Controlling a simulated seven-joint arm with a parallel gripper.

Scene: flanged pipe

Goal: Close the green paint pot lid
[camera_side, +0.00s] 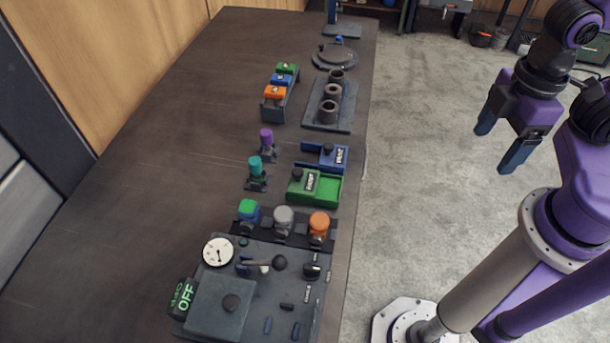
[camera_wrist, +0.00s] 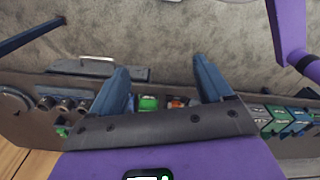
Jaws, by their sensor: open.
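A green box-shaped pot (camera_side: 327,190) sits near the table's right edge in the side view. Its green lid (camera_side: 311,182), with a dark knob and a small label, covers the left part. The right part looks uncovered and shows a green inside. My gripper (camera_side: 494,150) hangs open and empty in the air, well to the right of the table and apart from the pot. In the wrist view my gripper (camera_wrist: 161,68) has both fingers spread with nothing held. Small green pieces show there, but I cannot tell which is the pot.
A similar blue box (camera_side: 327,157) stands just behind the green one. Green, grey and orange knobs (camera_side: 283,218) and a control panel (camera_side: 225,305) are in front. A rack of coloured blocks (camera_side: 280,92) and a plate with dark cylinders (camera_side: 330,108) are farther back. The table's left side is clear.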

